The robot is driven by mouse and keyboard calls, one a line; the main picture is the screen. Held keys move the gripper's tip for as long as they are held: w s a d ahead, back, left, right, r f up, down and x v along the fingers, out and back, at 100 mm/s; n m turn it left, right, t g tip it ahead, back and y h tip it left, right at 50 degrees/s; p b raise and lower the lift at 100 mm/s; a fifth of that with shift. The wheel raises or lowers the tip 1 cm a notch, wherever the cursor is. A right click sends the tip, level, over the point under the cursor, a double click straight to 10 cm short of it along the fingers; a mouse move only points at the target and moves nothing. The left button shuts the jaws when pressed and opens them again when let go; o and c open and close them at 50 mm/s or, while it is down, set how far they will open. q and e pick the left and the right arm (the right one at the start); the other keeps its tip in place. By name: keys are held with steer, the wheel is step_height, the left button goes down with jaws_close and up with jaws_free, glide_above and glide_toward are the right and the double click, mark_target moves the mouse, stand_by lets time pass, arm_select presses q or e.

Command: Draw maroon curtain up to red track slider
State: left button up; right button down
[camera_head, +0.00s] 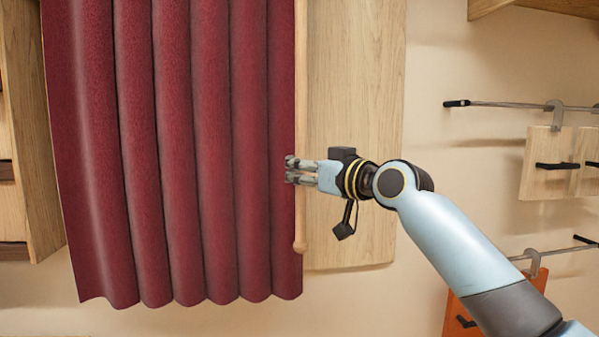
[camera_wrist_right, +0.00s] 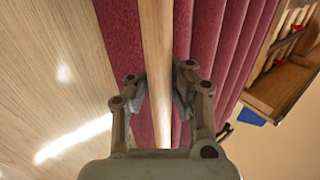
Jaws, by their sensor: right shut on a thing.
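The maroon curtain (camera_head: 190,150) hangs in vertical folds at the left of the head view; its top is out of frame. A pale wooden rod (camera_head: 300,225) hangs along its right edge and ends in a small knob. My right gripper (camera_head: 289,170) is at the rod's lower half, beside the curtain's edge. In the right wrist view the rod (camera_wrist_right: 156,40) runs between the fingers, with maroon folds (camera_wrist_right: 226,40) behind. The gripper is shut on the rod. My left gripper is out of view. I cannot identify the red track slider in either view.
A wooden panel (camera_head: 355,80) stands behind the rod. A wooden cabinet (camera_head: 30,130) is at the far left. Metal rails with hanging wooden boards (camera_head: 548,175) and an orange board (camera_head: 458,318) are at the right. The wrist view shows a wooden unit with small red parts (camera_wrist_right: 297,28).

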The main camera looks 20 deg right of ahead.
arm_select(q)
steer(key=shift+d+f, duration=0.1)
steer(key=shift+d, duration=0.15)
arm_select(e)
steer(key=shift+s+d+f, duration=0.15)
steer(key=shift+f, duration=0.3)
steer(key=c, duration=1.9)
jaws_free()
steer(key=o, duration=0.5)
steer(key=shift+s+d+r, duration=0.1)
steer(key=shift+s+r, duration=0.2)
steer(key=shift+o, duration=1.2)
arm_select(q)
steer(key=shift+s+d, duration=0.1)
arm_select(e)
steer(key=shift+w, duration=0.15)
steer(key=v, duration=1.2)
